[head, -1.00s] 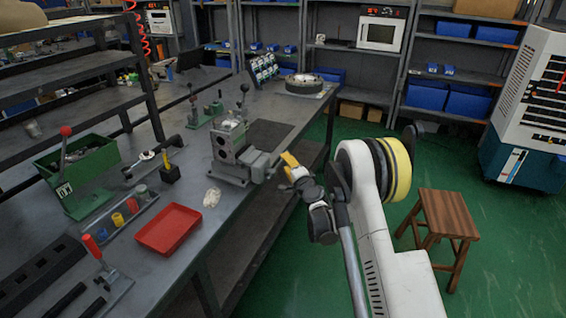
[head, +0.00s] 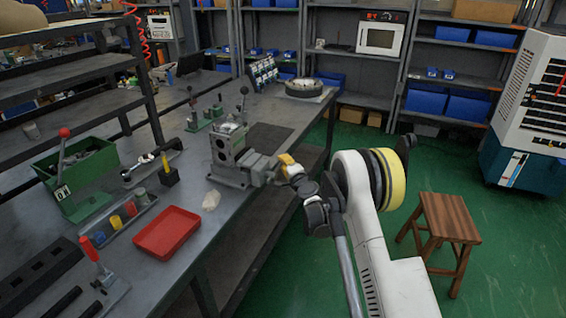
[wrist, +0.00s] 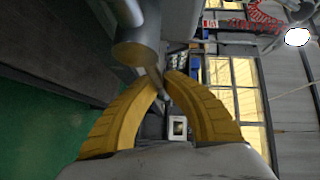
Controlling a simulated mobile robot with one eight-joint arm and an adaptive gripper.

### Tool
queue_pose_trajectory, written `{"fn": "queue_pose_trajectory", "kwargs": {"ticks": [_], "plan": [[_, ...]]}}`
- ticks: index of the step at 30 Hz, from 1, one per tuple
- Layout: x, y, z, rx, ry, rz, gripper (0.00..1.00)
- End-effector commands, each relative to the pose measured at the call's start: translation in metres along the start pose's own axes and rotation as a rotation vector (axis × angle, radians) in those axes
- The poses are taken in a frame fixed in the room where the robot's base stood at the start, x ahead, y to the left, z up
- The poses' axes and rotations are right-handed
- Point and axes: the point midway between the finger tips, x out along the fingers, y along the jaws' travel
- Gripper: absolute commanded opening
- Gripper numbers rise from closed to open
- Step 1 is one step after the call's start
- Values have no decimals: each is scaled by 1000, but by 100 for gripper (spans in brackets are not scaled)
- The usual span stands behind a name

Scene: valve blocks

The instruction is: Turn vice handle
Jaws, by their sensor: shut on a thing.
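The grey vice (head: 240,168) stands on the workbench near its right edge, with a metal block clamped in its upper part. Its handle, a thin metal bar (wrist: 152,78), shows in the wrist view below a round grey screw end (wrist: 138,52). My gripper (head: 284,160) is at the right end of the vice, beyond the bench edge. In the wrist view its yellow fingers (wrist: 164,84) close together on the handle bar. The exact contact between the fingertips and the bar is partly hidden.
A green box (head: 88,170) stands further left. A wooden stool (head: 440,218) stands on the open green floor to the right.

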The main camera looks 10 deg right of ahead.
Motion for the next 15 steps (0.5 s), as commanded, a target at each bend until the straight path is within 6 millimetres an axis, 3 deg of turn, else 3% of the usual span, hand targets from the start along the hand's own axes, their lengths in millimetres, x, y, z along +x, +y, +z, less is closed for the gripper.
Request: {"fn": "queue_pose_trajectory", "kwargs": {"ticks": [15], "plan": [[2, 14, 3, 118, -33, 117, 0]]}}
